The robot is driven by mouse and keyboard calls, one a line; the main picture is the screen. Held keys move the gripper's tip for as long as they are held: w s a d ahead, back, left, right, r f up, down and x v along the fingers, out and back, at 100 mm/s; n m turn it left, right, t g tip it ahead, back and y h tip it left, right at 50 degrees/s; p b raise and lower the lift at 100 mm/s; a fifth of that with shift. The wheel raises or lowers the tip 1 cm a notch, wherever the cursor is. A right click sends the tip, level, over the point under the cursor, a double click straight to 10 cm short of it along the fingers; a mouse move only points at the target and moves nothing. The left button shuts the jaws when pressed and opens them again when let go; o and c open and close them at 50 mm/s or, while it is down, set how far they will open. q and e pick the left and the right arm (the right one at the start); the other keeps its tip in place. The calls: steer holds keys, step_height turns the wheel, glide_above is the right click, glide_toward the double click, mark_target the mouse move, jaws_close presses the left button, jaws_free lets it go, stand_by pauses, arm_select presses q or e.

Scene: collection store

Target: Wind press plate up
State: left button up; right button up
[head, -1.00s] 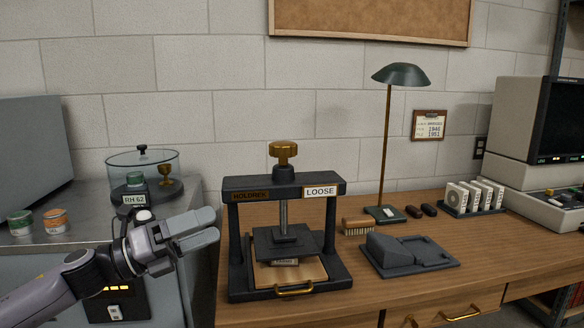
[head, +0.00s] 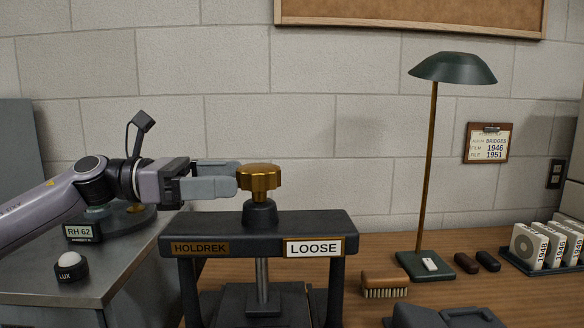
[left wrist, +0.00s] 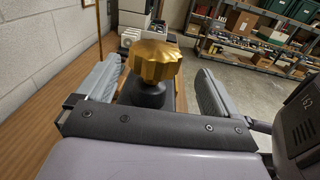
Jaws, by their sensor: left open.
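The press (head: 228,237) is a dark frame with a HOLDREK label and a LOOSE sign on its crossbar. A brass knob (head: 259,178) tops its screw, and it also shows in the left wrist view (left wrist: 154,62). The press plate (head: 262,303) hangs on the steel spindle below the crossbar, only partly in view. My left gripper (head: 237,177) is level with the knob and comes from the left. Its fingers are open; in the left wrist view the knob stands between them, with gaps at both sides. My right gripper is not in view.
A desk lamp (head: 433,160) stands behind right of the press. A brush (head: 384,284) and a dark grey device (head: 440,316) lie right of it. Slide boxes (head: 545,247) stand far right. A metal cabinet with a LUX button (head: 71,269) is at left.

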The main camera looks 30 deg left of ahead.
mark_target(257, 167)
arm_select(q)
steer(key=shift+w+r, duration=0.1)
steer(key=shift+w, duration=0.4)
steer(key=shift+w+d+r+p, duration=0.1)
steer(key=shift+d+r+p, duration=0.15)
steer(key=shift+p, duration=0.5)
steer(key=p+x, duration=0.4)
steer(key=shift+d, duration=0.25)
steer(key=shift+w+d+f+p, duration=0.15)
steer(key=shift+w+d+p, duration=0.15)
steer(key=shift+w+d, duration=0.3)
steer(key=shift+d, duration=0.15)
steer(key=shift+f, duration=0.1)
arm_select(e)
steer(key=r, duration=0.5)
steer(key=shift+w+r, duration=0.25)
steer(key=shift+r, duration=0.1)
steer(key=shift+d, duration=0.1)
arm_select(q)
steer(key=c, duration=1)
